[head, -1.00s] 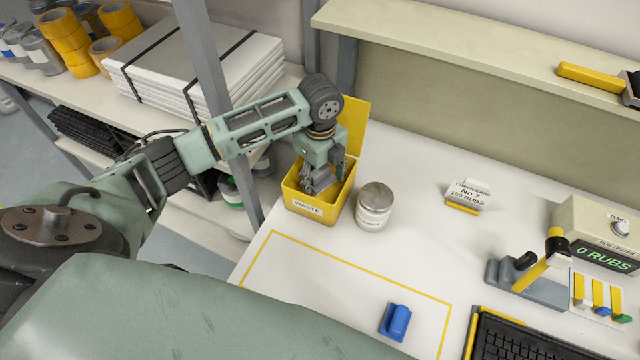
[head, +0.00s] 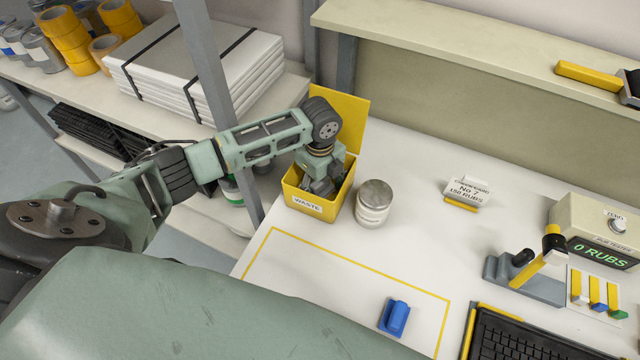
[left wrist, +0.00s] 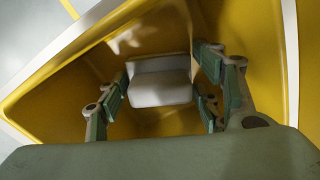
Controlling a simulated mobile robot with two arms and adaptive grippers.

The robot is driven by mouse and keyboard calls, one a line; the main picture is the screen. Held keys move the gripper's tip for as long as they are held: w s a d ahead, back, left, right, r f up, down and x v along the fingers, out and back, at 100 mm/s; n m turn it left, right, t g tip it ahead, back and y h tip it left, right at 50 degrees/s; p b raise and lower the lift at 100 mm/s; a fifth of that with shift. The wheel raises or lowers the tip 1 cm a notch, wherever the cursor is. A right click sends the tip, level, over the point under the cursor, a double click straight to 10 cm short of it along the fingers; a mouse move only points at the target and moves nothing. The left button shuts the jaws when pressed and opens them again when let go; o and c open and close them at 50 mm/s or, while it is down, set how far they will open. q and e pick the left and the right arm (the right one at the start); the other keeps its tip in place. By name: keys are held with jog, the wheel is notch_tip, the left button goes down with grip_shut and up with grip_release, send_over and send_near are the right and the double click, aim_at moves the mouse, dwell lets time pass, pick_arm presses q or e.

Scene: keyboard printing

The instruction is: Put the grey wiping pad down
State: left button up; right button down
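My left gripper (head: 322,184) points down inside the yellow waste bin (head: 317,207), below its rim. In the left wrist view the grey wiping pad (left wrist: 160,88) sits between the fingers of the left gripper (left wrist: 162,75). The yellow bin walls (left wrist: 60,95) surround the fingers. The pad is hidden in the head view, and I cannot tell whether it touches the bin floor. My right gripper is not in view.
A lidded jar (head: 373,203) stands close to the right of the bin. A blue block (head: 395,318) lies in the yellow-outlined area. A rub tester (head: 596,236), a sign card (head: 466,193) and a keyboard (head: 520,340) are further right. A grey post (head: 224,110) stands left of the bin.

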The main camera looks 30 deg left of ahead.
pick_arm(q)
jog(key=shift+r, duration=0.3)
jog(key=shift+w+r, duration=0.1)
jog(key=shift+r, duration=0.25)
notch_tip(320, 180, up, 11)
jog(key=shift+r+b, duration=0.1)
jog(key=shift+b, duration=0.9)
jog(key=shift+s, duration=0.2)
